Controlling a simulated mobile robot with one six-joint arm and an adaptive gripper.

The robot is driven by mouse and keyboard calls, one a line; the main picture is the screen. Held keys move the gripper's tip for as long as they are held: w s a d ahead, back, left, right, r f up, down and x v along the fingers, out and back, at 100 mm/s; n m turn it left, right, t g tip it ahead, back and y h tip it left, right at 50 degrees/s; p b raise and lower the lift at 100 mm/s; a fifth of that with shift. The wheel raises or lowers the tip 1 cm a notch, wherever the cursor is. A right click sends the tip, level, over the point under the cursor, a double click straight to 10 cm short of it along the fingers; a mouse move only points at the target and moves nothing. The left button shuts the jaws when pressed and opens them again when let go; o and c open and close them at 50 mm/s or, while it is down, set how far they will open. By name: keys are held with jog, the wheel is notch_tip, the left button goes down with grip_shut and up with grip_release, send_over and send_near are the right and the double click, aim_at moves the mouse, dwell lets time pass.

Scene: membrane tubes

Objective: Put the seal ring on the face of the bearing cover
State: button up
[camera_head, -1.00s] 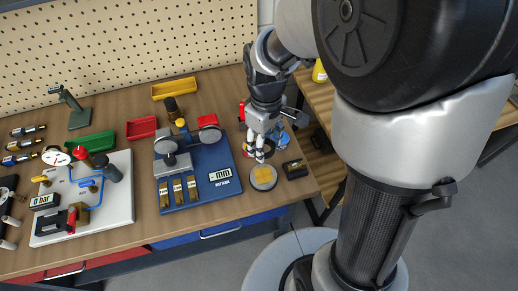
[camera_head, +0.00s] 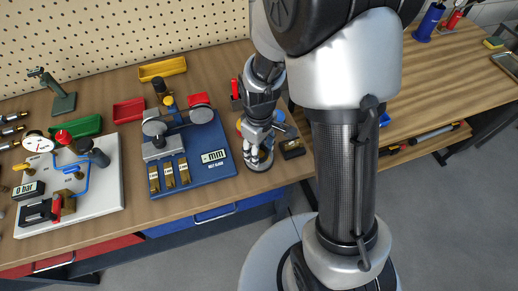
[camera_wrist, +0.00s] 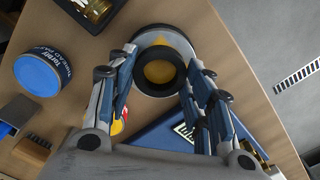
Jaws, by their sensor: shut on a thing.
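The seal ring (camera_wrist: 136,82) is a black ring between the fingertips of my gripper (camera_wrist: 161,70) in the wrist view. My gripper is shut on it. The bearing cover (camera_wrist: 165,38) is a round grey disc with a yellow face, seen around the ring and through its hole. The ring lies in front of the cover's face; I cannot tell whether they touch. In the head view my gripper (camera_head: 258,155) points down over the bearing cover (camera_head: 259,166) and hides most of it. The ring cannot be made out there.
A blue tin (camera_wrist: 40,73) and a black tray with brass parts (camera_wrist: 60,4) are beside the cover. A blue gauge plate (camera_head: 213,172) stands close on its left in the head view. The bench's front edge is near. A white valve board (camera_head: 100,200) is farther left.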

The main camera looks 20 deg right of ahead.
jog(key=shift+f, duration=0.15)
jog(key=o, duration=0.9)
jog(key=shift+c, duration=0.2)
jog(key=s+r+m+t+p, duration=0.1)
jog(key=s+r+p, duration=0.1)
jog(key=r, duration=0.9)
jog(key=s+r+m+t+p, duration=0.1)
jog(key=s+r+m+p, duration=0.15)
jog(key=r, duration=0.85)
jog(key=s+r+m+t, duration=0.2)
jog(key=s+r, duration=0.4)
jog(key=s, duration=0.4)
jog(key=shift+s+r+m+t, duration=0.2)
jog(key=shift+s+m+t, duration=0.1)
jog(key=shift+m, duration=0.35)
